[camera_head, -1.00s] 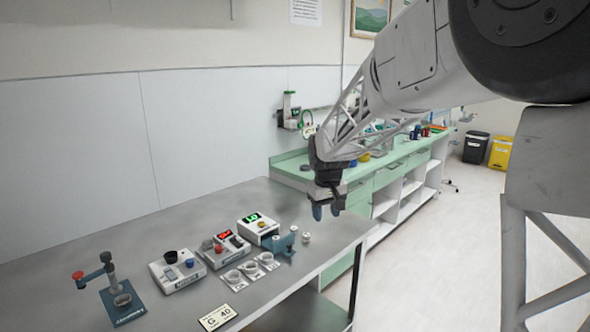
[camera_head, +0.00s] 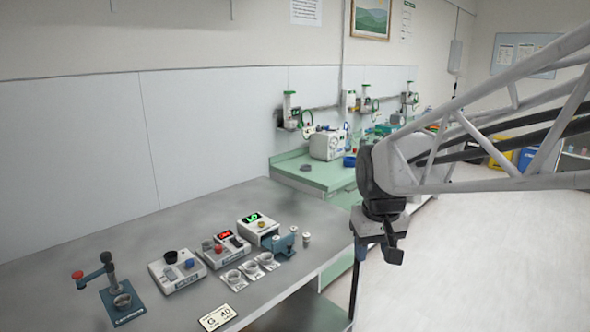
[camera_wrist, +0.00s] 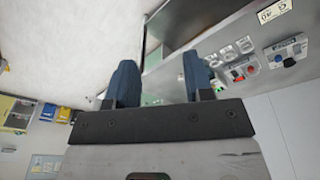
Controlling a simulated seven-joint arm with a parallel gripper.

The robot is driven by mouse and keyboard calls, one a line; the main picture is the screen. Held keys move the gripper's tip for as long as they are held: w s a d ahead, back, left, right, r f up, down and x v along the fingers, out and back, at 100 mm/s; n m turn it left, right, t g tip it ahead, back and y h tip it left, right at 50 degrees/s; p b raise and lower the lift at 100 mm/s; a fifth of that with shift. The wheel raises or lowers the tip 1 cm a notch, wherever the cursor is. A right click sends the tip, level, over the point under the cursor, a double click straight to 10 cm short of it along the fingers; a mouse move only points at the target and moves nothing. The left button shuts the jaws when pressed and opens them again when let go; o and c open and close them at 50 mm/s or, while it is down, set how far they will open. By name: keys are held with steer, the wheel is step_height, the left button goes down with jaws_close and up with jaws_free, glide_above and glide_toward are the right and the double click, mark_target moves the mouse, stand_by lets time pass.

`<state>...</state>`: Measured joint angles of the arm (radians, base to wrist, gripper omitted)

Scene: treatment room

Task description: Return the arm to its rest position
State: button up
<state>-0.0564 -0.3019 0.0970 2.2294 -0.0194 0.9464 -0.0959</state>
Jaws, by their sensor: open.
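My gripper (camera_head: 378,252) hangs in the air to the right of the grey metal table's front edge, in the head view. It is apart from the table and everything on it. In the wrist view its two blue fingers (camera_wrist: 160,85) stand wide apart with nothing between them. In the head view the fingers are partly hidden behind the dark gripper body.
On the metal table (camera_head: 200,225) stand a blue stand with a red knob (camera_head: 108,285), a device with a green display (camera_head: 257,228), several small cups (camera_head: 250,267) and a label card (camera_head: 217,317). A green counter (camera_head: 310,175) lies behind. Floor at right (camera_head: 470,270) is clear.

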steer(key=s+d+f+m, duration=0.1)
steer(key=s+f, duration=0.1)
steer(key=s, duration=0.7)
steer(key=s+d+f+m, duration=0.1)
steer(key=s+d+f, duration=0.1)
steer(key=s, duration=0.8)
steer(key=shift+s+f+t, duration=0.2)
steer(key=shift+s+t, duration=0.05)
steer(key=shift+t, duration=0.05)
